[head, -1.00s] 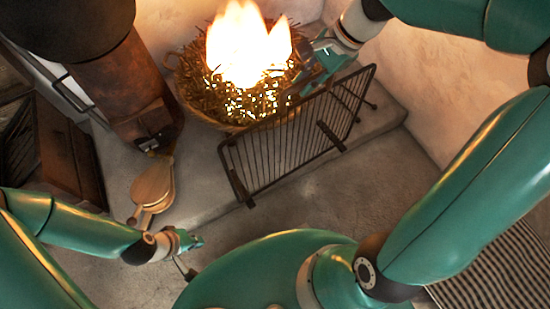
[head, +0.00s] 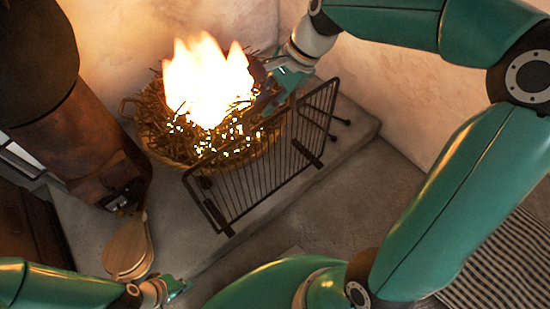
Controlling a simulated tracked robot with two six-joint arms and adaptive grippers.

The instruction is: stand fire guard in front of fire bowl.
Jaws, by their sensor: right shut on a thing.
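The fire guard (head: 232,184), a dark metal grid with feet, stands on the stone hearth in front of the fire bowl, slightly to its right. The fire bowl (head: 180,157) is a round woven basket-like bowl of sticks with bright flames. My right gripper (head: 270,100) is shut on the guard's top rail, between guard and bowl; its fingertips are partly lost against the sticks. My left gripper (head: 180,287) is low in the picture, near the bellows and away from the guard. Its fingers are too small to tell whether they are open.
Wooden bellows (head: 128,248) lie on the hearth at left, beside a rusty cylindrical stove (head: 85,135). The hearth slab (head: 345,135) ends in a step at its front edge. Plastered walls (head: 400,100) close the back and right. A striped rug (head: 500,265) lies at lower right.

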